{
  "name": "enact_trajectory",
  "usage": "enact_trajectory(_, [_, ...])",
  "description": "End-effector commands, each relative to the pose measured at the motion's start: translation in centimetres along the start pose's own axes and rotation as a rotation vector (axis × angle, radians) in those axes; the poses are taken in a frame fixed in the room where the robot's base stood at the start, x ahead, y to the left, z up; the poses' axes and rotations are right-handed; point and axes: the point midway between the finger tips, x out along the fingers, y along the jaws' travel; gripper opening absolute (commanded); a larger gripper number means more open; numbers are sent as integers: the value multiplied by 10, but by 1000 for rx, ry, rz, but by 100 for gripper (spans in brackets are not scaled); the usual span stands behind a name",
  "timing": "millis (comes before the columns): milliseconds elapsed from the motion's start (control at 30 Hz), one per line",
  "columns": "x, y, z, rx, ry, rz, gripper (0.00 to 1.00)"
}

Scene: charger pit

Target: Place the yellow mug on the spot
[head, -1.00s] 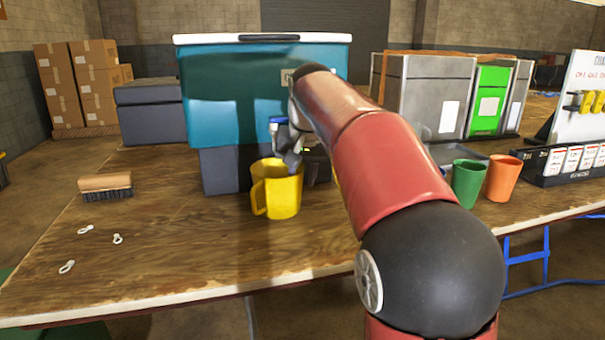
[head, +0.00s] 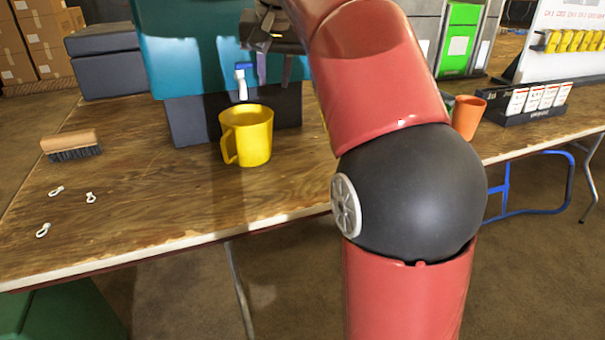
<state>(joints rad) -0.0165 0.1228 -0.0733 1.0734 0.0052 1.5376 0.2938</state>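The yellow mug (head: 254,138) stands upright on the wooden table, just in front of the teal dispenser's grey base and below its tap. Its handle points to the left and toward me. My gripper (head: 275,70) is above and slightly right of the mug, apart from it. Its two fingers point down with a gap between them, and nothing shows in the gap. No marked spot is clearly visible; the table under the mug is hidden by the mug.
The teal dispenser (head: 190,60) with a blue-and-white tap (head: 241,82) stands behind the mug. A brush (head: 70,145) and several small white hooks (head: 90,197) lie at left. An orange mug (head: 467,117) stands at right, beyond my arm. The table's front left is mostly clear.

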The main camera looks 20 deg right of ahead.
Motion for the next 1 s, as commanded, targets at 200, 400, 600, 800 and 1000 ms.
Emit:
enact_trajectory(200, [-1, 6, 21, -24, 4, -8, 26])
enact_trajectory(400, [13, 28, 100, -113, 24, -30, 26])
enact_trajectory(600, [53, 54, 203, -222, 52, -42, 26])
enact_trajectory(800, [100, 77, 287, -306, 75, -42, 26])
enact_trajectory(1000, [122, 87, 320, -340, 82, -40, 26])
